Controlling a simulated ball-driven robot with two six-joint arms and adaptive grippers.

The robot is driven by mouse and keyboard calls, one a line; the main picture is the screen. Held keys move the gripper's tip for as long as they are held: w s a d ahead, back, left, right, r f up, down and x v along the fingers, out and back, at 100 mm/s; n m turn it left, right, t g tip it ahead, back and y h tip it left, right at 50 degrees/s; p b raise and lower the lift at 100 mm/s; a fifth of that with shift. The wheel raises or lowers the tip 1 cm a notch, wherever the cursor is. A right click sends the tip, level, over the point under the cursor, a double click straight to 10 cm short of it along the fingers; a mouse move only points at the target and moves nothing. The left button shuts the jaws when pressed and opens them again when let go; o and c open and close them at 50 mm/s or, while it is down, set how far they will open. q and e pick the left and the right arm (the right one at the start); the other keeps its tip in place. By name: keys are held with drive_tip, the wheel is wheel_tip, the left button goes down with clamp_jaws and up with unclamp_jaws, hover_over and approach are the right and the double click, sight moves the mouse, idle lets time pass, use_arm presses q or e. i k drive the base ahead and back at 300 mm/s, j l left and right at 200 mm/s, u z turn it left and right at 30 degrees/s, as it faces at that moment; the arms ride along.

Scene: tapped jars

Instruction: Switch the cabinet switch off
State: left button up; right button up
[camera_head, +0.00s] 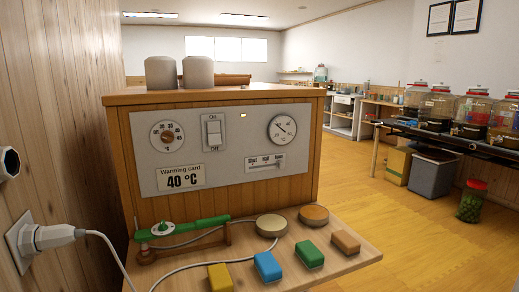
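The cabinet switch (213,133) is a pale rocker on the grey front panel (240,165) of a wooden cabinet (290,186). "On" is printed above it and "Off" below it. Its paddle seems to sit toward the "On" end, but it is small in this view. A small pale yellow lamp (243,115) to its upper right looks lit. Nothing touches or covers the switch. Neither of my grippers shows in this view.
The panel also bears a dial (167,136), a gauge (282,129), a slider (265,162) and a "40 °C" card (181,178). Below are a green lever (182,228) and several coloured blocks. A plug (50,237) with a cable is at left. Open floor lies right.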

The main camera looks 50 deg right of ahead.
sight(213, 128)
drive_tip(key=z, duration=1.45)
